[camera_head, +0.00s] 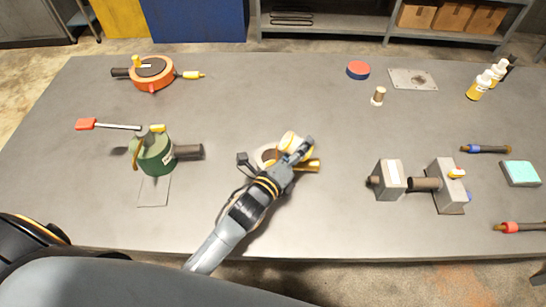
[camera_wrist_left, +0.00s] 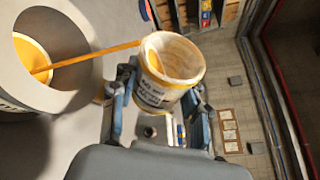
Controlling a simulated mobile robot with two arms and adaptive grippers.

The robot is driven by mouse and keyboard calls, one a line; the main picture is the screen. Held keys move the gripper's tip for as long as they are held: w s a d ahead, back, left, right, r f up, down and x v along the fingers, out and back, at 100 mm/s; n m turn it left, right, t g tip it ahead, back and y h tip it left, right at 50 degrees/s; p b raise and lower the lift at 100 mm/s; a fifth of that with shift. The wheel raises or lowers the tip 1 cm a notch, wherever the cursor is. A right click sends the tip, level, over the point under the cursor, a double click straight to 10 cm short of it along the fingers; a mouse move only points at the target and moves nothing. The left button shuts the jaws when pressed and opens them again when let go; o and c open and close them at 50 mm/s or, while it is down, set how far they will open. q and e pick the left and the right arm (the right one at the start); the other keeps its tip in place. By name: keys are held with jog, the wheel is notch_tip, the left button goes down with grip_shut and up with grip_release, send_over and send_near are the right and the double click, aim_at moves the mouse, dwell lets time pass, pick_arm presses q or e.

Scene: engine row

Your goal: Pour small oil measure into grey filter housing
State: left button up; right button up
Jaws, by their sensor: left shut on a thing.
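The small oil measure (camera_wrist_left: 165,85), a white cup with a yellow rim and printed label, is tilted in my left gripper (camera_wrist_left: 155,105). It also shows in the head view (camera_head: 291,142). A thin amber stream (camera_wrist_left: 95,53) runs from its rim into the open top of the grey filter housing (camera_wrist_left: 62,38). Amber oil shows inside the housing. In the head view the housing (camera_head: 262,155) is largely hidden behind my left gripper (camera_head: 297,156), which is shut on the measure above and beside it. My right gripper is not in view.
A green housing (camera_head: 152,155) and an orange round housing (camera_head: 152,76) stand at left. Grey blocks joined by a dark cylinder (camera_head: 424,184) stand at right. Bottles (camera_head: 479,84) stand at far right. The table (camera_head: 235,95) is clear behind the grey housing.

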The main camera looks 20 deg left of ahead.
pick_arm(q)
jog(key=shift+f+n+b, duration=0.2)
jog(key=shift+n+b, duration=0.2)
jog(key=shift+b, duration=0.5)
jog(key=shift+r+n+t+h+b, duration=0.35)
jog(key=shift+n+t+b, duration=0.25)
jog(key=shift+b, duration=0.45)
dwell(0.9)
jog(key=shift+a+r+n, duration=0.35)
jog(key=shift+a+n, duration=0.25)
jog(key=shift+n, duration=0.3)
dwell(0.8)
jog(key=shift+s+a+r+n+t+b, duration=0.15)
jog(key=shift+r+n+t+b, duration=0.3)
jog(key=shift+n, duration=0.45)
dwell(0.8)
jog(key=shift+a+f+n+t+b, duration=0.2)
jog(key=shift+f+n+t+b, duration=0.4)
jog(key=shift+n+b, duration=0.25)
dwell(0.6)
jog(key=shift+r+n, duration=0.1)
jog(key=shift+n, duration=0.15)
